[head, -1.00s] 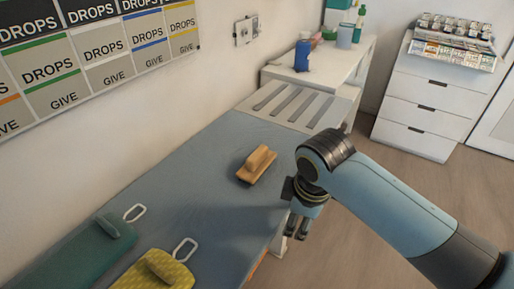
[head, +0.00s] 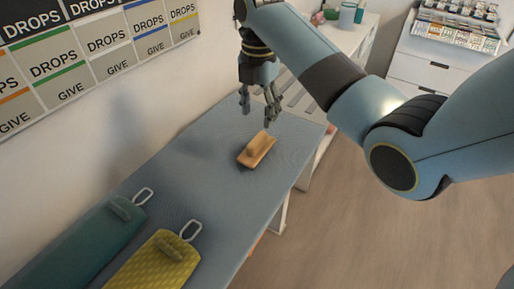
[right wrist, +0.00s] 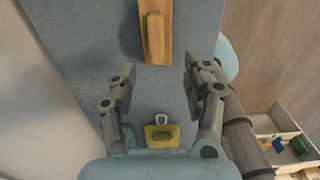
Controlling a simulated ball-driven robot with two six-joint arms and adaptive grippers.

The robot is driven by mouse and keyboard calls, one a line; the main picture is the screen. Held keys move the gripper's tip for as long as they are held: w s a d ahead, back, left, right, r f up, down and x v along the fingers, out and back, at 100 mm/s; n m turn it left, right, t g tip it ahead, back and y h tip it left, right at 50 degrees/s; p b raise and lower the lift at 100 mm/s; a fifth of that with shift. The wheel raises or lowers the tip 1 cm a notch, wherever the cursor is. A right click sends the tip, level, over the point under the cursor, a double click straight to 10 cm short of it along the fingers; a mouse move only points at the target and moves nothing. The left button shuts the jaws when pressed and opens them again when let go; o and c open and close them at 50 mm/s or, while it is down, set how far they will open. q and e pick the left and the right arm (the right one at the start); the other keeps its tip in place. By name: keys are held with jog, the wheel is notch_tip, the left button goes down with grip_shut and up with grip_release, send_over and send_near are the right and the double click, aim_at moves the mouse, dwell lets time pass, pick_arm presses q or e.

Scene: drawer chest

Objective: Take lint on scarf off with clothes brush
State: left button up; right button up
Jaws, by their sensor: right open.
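The clothes brush (head: 259,153) is a tan wooden block with a raised handle, lying on the blue-grey table top. It also shows at the top of the right wrist view (right wrist: 155,40). My right gripper (head: 260,110) is open and empty above the table, near the brush's far end in the head view and apart from it. A yellow textured cloth piece (head: 150,265) and a teal one (head: 85,245) lie at the near end, each with a pale loop and a small raised lump. I cannot tell which is the scarf, or make out lint. My left gripper is out of view.
A slatted pale bench (head: 300,103) adjoins the table's far end. A white chest of drawers (head: 420,72) with a full rack on top stands at the back right. A wall with a poster (head: 90,55) borders the table's left. The table around the brush is clear.

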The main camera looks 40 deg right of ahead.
aim_at(257, 138)
notch_tip(257, 138, down, 4)
jog(key=f, duration=0.5)
jog(key=shift+w+f, duration=0.25)
jog(key=shift+f, duration=0.05)
grip_shut()
